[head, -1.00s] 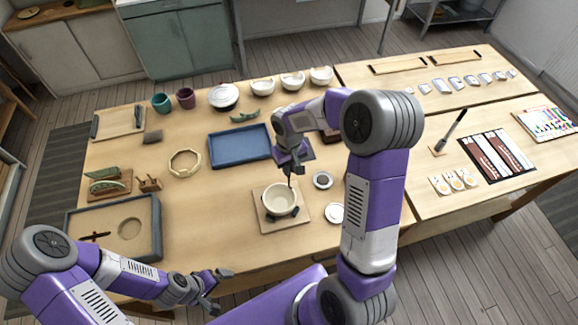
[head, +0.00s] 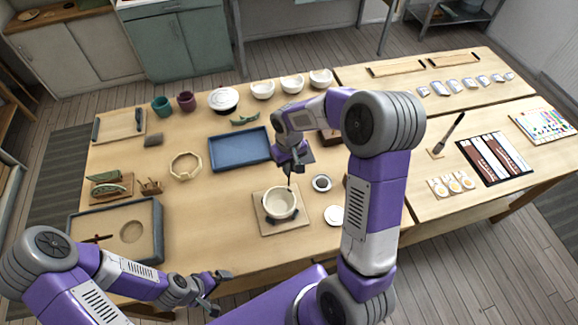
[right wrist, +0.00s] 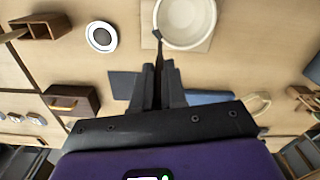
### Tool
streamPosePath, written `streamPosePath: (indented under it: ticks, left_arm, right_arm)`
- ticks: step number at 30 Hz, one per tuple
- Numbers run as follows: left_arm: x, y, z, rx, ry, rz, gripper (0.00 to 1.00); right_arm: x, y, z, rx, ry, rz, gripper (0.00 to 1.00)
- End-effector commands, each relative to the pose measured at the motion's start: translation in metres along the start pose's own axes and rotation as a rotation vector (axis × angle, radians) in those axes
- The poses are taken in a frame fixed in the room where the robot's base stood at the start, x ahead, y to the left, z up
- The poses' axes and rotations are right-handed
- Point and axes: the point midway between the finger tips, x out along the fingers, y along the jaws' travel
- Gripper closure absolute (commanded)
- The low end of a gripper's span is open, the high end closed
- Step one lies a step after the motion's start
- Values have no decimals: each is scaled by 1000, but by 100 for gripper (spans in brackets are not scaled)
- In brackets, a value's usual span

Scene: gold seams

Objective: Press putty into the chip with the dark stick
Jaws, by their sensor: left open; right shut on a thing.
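A cream bowl (head: 279,203) stands on a square wooden board (head: 265,229) near the table's front edge; it also shows at the top of the right wrist view (right wrist: 187,20). My right gripper (head: 290,168) is above the bowl's far rim, shut on a thin dark stick (right wrist: 157,36). The stick points down, and its tip is at the bowl's rim; I cannot tell whether it touches. The chip and any putty on it are too small to make out. My left gripper (head: 220,287) is open and empty by the table's front edge.
A blue tray (head: 239,149) lies behind the bowl. A small round dish with a dark centre (head: 321,183) and a white disc (head: 334,215) lie to its right. A grey-rimmed tray (head: 158,240) is at the front left.

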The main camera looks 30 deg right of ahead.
Motion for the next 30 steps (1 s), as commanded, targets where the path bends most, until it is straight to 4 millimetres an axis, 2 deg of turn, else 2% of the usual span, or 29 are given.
streamPosePath:
  ticks: [21, 30]
  left_arm:
    - [-38, 16, 2, 6, 1, 4, 0]
    - [-40, 17, 2, 6, 1, 4, 0]
  right_arm:
    - [-54, 0, 0, -1, 2, 1, 100]
    - [-58, 0, 0, -1, 1, 0, 100]
